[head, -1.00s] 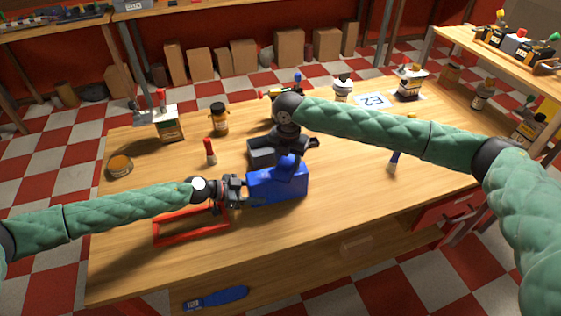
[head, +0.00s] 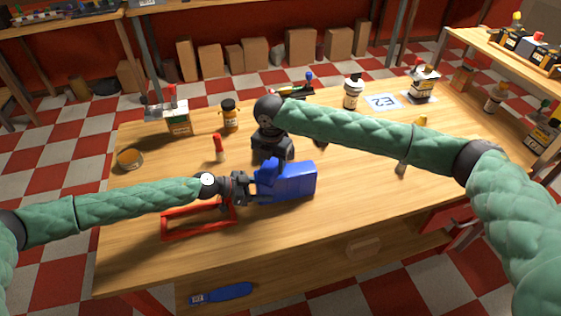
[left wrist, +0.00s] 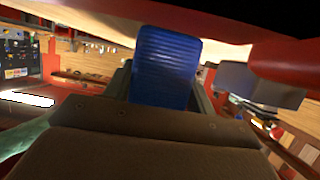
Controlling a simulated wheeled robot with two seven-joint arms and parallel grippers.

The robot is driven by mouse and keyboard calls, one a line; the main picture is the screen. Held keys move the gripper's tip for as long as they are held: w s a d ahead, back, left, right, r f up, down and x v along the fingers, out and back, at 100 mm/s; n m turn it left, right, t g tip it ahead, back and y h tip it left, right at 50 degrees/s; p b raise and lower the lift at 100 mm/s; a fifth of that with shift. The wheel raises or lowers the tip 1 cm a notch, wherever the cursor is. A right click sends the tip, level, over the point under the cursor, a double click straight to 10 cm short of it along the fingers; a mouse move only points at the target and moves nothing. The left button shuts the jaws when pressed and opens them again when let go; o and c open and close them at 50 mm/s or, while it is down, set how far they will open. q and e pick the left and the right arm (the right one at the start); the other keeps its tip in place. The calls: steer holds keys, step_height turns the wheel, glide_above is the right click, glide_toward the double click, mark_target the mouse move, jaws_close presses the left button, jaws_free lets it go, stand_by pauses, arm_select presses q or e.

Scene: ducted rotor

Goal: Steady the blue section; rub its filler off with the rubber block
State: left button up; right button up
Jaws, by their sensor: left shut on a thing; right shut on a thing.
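The blue section (head: 292,182) is a chunky blue piece near the front middle of the workbench (head: 340,210). My left gripper (head: 252,187) is shut on its left side; whether the piece touches the bench is unclear. In the left wrist view the ribbed blue face (left wrist: 165,65) sits between my fingers. My right gripper (head: 272,150) points down just behind the blue section. It is shut on what I take to be the rubber block, but its fingertips and the block are largely hidden. I cannot make out filler or tell whether the block touches the section.
A red frame (head: 166,231) lies under my left wrist. The bench's front right is clear.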

steer(key=shift+s+a, duration=0.2)
steer(key=shift+a, duration=0.45)
steer(key=shift+s+a, duration=0.15)
steer(key=shift+a, duration=0.45)
steer(key=shift+r, duration=4.1)
steer(key=shift+d, duration=0.1)
arm_select(q)
steer(key=o, duration=1.2)
steer(key=shift+c, duration=0.2)
steer(key=shift+a, duration=0.1)
steer(key=v, duration=1.1)
steer(key=shift+s+a, duration=0.15)
steer(key=shift+a, duration=0.25)
steer(key=shift+a, duration=0.1)
